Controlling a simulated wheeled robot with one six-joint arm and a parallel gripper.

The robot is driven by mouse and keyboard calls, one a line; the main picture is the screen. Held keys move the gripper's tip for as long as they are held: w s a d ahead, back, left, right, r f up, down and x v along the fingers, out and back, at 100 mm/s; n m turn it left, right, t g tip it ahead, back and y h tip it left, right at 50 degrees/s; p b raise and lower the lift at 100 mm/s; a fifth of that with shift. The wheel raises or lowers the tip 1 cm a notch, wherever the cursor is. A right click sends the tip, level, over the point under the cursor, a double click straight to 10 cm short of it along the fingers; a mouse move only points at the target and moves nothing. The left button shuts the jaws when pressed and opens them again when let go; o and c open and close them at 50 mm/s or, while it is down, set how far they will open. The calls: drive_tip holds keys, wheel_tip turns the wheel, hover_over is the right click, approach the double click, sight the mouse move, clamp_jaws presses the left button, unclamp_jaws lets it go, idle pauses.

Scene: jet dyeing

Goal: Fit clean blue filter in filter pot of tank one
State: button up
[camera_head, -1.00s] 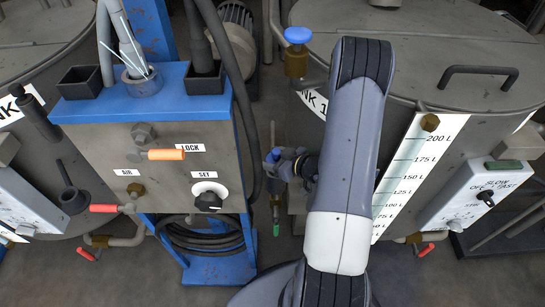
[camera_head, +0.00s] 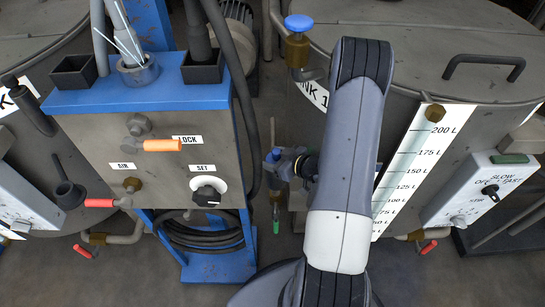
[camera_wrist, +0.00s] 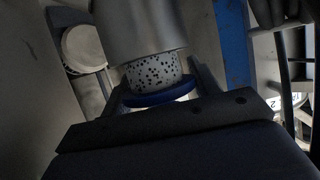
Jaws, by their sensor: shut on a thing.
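In the wrist view, my gripper (camera_wrist: 160,92) is shut on the blue filter, a pale perforated cylinder (camera_wrist: 152,72) with a blue rim (camera_wrist: 160,97) at its lower end. A grey metal cylinder (camera_wrist: 140,30), which looks like the filter pot, is directly above. The filter's upper end is hidden at the pot's lower edge; I cannot tell how deep it sits inside. In the head view, my gripper is mostly hidden behind my arm, beside tank one (camera_head: 345,110). The filter cannot be made out there.
A control stand (camera_head: 150,165) with a blue top, hoses and orange and red handles is close to the left. A blue knob on a brass valve (camera_head: 298,42) rises by the tank's rim. A slow/fast switch box (camera_head: 475,190) is on the right. Narrow floor shows between stand and tank.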

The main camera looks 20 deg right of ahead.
drive_tip(key=shift+f, duration=0.35)
drive_tip(key=shift+f+b, duration=0.6)
drive_tip(key=shift+b, duration=0.05)
drive_tip(key=o, duration=1.1)
